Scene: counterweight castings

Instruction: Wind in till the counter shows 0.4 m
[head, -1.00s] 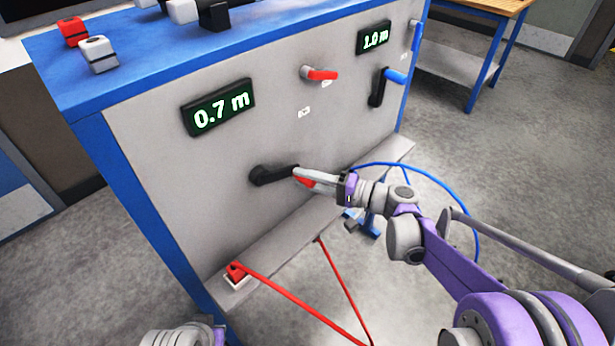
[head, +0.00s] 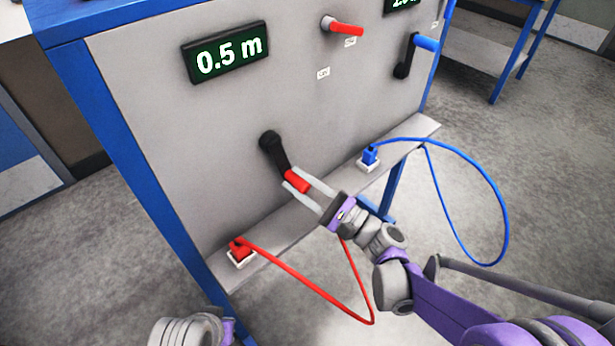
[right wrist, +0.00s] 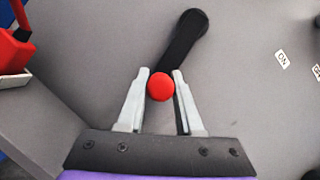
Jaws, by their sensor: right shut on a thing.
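The left counter (head: 227,56) is a dark display with lit digits reading 0.5 m. Below it a black crank arm (head: 275,152) runs from its hub on the grey panel down and right to a red handle (head: 297,182). My right gripper (head: 294,179) is shut on this red handle. In the right wrist view the handle's round red end (right wrist: 160,87) sits between the two fingers, with the black crank arm (right wrist: 185,40) behind it. The red cable (head: 300,277) runs from the red plug (head: 240,247) on the ledge. My left gripper is not in view.
A second counter (head: 403,4) is cut off at the top edge. A red-handled lever (head: 345,29) and a crank with a blue handle (head: 426,43) are on the same panel. A blue plug (head: 370,155) with a looping blue cable (head: 505,215) is right of my gripper.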

